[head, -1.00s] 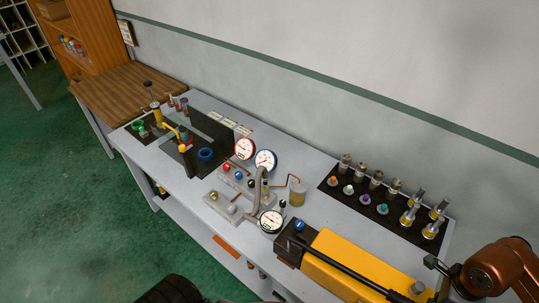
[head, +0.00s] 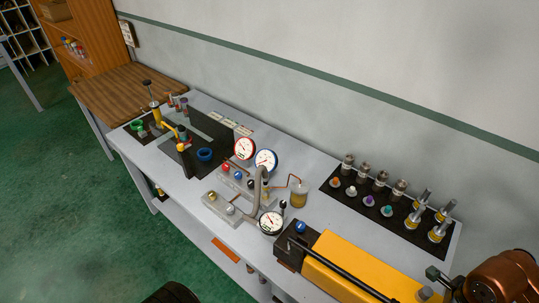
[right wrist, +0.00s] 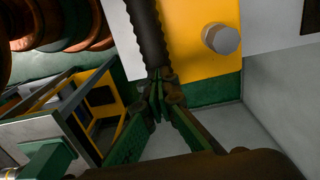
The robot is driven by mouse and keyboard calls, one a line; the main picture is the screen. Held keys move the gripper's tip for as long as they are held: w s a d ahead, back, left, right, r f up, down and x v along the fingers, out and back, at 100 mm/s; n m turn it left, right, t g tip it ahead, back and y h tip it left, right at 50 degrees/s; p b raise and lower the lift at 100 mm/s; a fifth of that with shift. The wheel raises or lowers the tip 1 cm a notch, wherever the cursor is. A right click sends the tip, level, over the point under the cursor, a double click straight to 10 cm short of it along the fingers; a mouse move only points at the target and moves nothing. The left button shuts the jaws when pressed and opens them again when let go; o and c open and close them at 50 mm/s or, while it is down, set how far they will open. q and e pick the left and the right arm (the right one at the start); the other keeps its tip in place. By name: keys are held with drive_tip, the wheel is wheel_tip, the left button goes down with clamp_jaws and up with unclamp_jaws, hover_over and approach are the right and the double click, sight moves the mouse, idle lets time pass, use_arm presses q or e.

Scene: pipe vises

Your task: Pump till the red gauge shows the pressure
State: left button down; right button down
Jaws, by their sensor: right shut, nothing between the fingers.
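The red-rimmed gauge (head: 244,148) stands upright mid-bench beside a blue-rimmed gauge (head: 265,160). Its needle is too small to read. A black-rimmed gauge (head: 270,222) sits nearer the front. The yellow hand pump (head: 368,264) lies at the front right, with a long black lever (head: 342,268) along it. In the right wrist view, my right gripper (right wrist: 157,92) is shut, its green-padded fingers meeting just beyond the end of the lever's ribbed black grip (right wrist: 148,36). I cannot tell whether they touch it. My left gripper is out of view.
A dark tray (head: 335,192) with fittings and small bottles lies behind the pump. A reservoir jar (head: 299,194) and valve blocks stand mid-bench. A yellow vise (head: 158,114) is at the far left. The wall runs close behind the bench (head: 290,248).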

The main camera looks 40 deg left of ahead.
wheel_tip(320, 180, up, 15)
drive_tip(key=a+p, duration=0.3)
drive_tip(key=p, duration=0.3)
idle(0.3)
drive_tip(key=shift+s+d+f, duration=0.1)
drive_tip(key=shift+f, duration=0.1)
idle(0.4)
drive_tip(key=shift+d+f+b, duration=0.25)
drive_tip(key=shift+f+b, duration=0.55)
drive_tip(key=shift+f, duration=0.1)
drive_tip(key=shift+d+f+b, duration=0.2)
drive_tip(key=shift+f+b, duration=0.55)
drive_tip(key=shift+f, duration=0.35)
drive_tip(key=shift+r, duration=0.1)
drive_tip(key=shift+a+r+p, duration=0.3)
drive_tip(key=shift+r+p, duration=0.05)
drive_tip(key=shift+r, duration=0.75)
drive_tip(key=shift+a+r+p, duration=0.25)
drive_tip(key=shift+r+p, duration=0.05)
drive_tip(key=shift+r, duration=0.75)
